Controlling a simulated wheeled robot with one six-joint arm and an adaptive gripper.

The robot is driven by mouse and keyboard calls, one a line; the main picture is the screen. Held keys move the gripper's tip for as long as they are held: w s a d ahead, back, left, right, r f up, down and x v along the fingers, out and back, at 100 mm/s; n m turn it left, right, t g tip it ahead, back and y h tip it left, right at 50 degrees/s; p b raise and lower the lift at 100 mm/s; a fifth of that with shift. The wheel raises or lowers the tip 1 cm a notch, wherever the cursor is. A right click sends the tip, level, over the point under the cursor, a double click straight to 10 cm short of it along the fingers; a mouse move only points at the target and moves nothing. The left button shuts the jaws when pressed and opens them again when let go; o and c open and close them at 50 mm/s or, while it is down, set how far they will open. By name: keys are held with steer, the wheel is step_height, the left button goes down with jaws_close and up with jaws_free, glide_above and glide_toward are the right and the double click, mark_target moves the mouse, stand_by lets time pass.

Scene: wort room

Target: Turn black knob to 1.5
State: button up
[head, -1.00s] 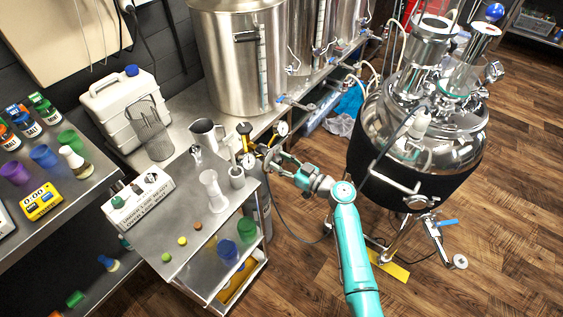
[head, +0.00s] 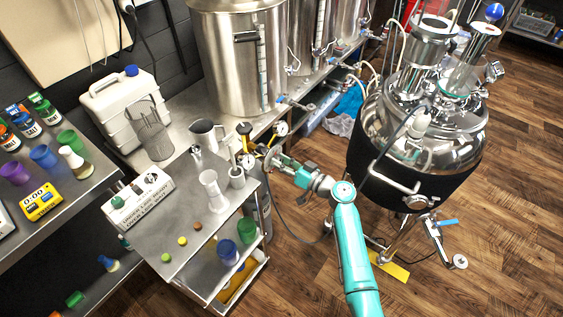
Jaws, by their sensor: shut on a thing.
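My gripper (head: 275,160) reaches left from my teal arm to a gas regulator (head: 258,150) behind the metal cart. Its fingers are shut on the black knob at the regulator's near right side. The fingers hide most of the knob, and its marks cannot be read. One round white gauge (head: 281,129) sits at the regulator's upper right and another gauge (head: 247,161) at its lower left. Both are too small to read. A separate small black cap (head: 243,128) tops the regulator's far left end.
The metal cart (head: 150,235) with a label box (head: 142,203), a white cylinder (head: 210,185) and cups stands to the left. A steel kettle (head: 240,60) is behind. A large steel fermenter (head: 420,140) stands to the right. Open wooden floor (head: 320,270) lies in front.

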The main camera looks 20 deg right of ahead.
steer(key=m, duration=2.4)
steer(key=shift+f+m, duration=0.3)
steer(key=shift+f, duration=0.05)
stand_by(0.3)
steer(key=o, duration=1.1)
